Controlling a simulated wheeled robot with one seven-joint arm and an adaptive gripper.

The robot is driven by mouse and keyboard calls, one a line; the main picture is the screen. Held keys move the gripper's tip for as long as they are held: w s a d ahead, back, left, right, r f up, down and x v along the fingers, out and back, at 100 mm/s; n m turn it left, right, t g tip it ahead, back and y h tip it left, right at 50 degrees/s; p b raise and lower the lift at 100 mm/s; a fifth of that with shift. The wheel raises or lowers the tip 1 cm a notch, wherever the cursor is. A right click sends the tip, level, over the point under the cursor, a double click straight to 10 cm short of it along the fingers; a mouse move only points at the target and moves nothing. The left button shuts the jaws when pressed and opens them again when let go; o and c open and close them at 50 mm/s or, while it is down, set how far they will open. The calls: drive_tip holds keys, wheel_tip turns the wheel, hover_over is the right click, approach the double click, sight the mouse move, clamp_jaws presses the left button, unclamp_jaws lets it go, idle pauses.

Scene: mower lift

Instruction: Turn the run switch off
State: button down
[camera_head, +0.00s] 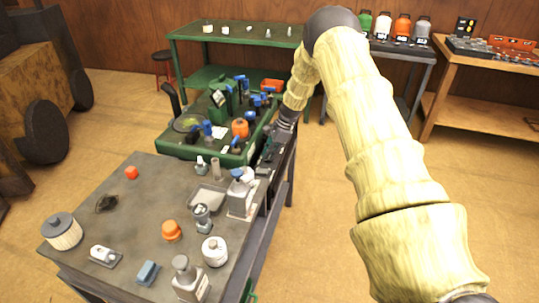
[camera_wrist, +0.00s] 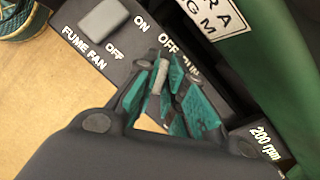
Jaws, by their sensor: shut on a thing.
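The run switch's lever (camera_wrist: 157,78) shows as a small grey peg between my fingertips in the wrist view. My gripper (camera_wrist: 165,90) has teal pads and is shut on this lever. The dark panel around it carries the white words "OFF" and a partly covered "RUN". The fingers hide the switch's base, and I cannot tell which position the lever is in. In the head view my gripper (camera_head: 270,145) is at the right edge of the green lift bench, small and dark, and the switch cannot be made out.
A grey fume fan rocker switch (camera_wrist: 103,19), marked "ON" and "OFF", sits close by on the panel. A green machine part (camera_wrist: 262,62) rises beside my gripper. In the head view, a grey bench (camera_head: 135,225) holding bottles and small parts stands in front of the green lift bench (camera_head: 185,152).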

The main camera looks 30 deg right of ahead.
drive_tip(key=shift+d, duration=0.1)
idle(0.3)
drive_tip(key=c, duration=1.5)
unclamp_jaws()
drive_tip(key=v, duration=1.2)
